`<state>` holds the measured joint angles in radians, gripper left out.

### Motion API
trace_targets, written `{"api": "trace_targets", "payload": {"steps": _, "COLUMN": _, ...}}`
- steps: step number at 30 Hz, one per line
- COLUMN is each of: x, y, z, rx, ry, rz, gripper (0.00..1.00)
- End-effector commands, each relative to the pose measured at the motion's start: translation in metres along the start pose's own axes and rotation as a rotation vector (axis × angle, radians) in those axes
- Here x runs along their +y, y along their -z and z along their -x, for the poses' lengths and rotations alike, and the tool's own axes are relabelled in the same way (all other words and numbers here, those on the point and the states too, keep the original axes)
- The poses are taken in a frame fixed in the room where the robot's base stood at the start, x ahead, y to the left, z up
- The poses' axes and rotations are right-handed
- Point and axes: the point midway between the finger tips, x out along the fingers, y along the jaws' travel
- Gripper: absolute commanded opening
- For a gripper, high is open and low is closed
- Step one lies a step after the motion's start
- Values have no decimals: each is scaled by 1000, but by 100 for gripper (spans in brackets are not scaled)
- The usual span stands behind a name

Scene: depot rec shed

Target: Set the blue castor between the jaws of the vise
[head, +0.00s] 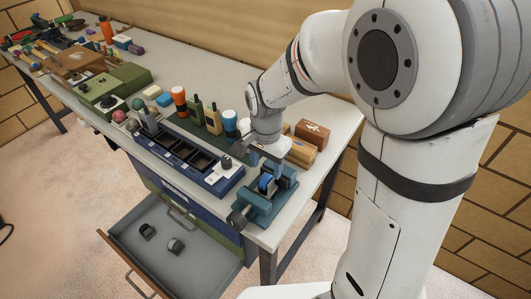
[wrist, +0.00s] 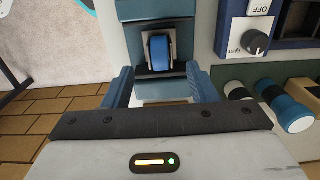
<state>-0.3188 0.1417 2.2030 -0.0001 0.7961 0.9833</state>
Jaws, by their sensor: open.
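The teal vise (head: 262,205) stands at the near right corner of the workbench. The blue castor (head: 265,183) sits in the gap between its jaws; the wrist view also shows the castor (wrist: 160,52) there, with vise parts (wrist: 150,12) around it. I cannot tell whether both jaws touch it. My gripper (head: 268,158) is just above and behind the vise. In the wrist view, the fingers of my gripper (wrist: 160,85) are spread wide, with nothing held between them, and the castor shows beyond their tips.
A dark blue panel with a knob (wrist: 256,41) is close to the vise; its long tray (head: 185,155) has open compartments. Flashlights (head: 230,124) and wooden boxes (head: 311,134) stand behind. A drawer (head: 170,245) is pulled out below, holding two dark pieces. Many items crowd the bench's far end.

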Motion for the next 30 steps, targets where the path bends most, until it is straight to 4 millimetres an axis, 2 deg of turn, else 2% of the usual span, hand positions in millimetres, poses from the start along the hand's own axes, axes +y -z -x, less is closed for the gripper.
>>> {"api": "trace_targets", "payload": {"steps": 3, "x": 0, "y": 0, "z": 23, "rx": 3, "ry": 4, "rz": 0, "gripper": 52}}
{"api": "trace_targets", "payload": {"steps": 6, "x": -1, "y": 0, "z": 37, "rx": 1, "ry": 2, "rz": 1, "gripper": 52}}
{"api": "trace_targets", "payload": {"steps": 13, "x": 0, "y": 0, "z": 49, "rx": 0, "ry": 0, "rz": 2, "gripper": 52}}
{"api": "trace_targets", "payload": {"steps": 16, "x": 8, "y": 1, "z": 55, "rx": 7, "ry": 10, "rz": 23, "gripper": 52}}
{"api": "trace_targets", "payload": {"steps": 20, "x": 38, "y": 3, "z": 71, "rx": 39, "ry": 45, "rz": 119, "gripper": 52}}
{"api": "trace_targets", "payload": {"steps": 24, "x": 88, "y": 0, "z": 92, "rx": 106, "ry": 86, "rz": 289, "gripper": 52}}
{"api": "trace_targets", "payload": {"steps": 30, "x": 146, "y": -13, "z": 104, "rx": 211, "ry": 103, "rz": 518, "gripper": 52}}
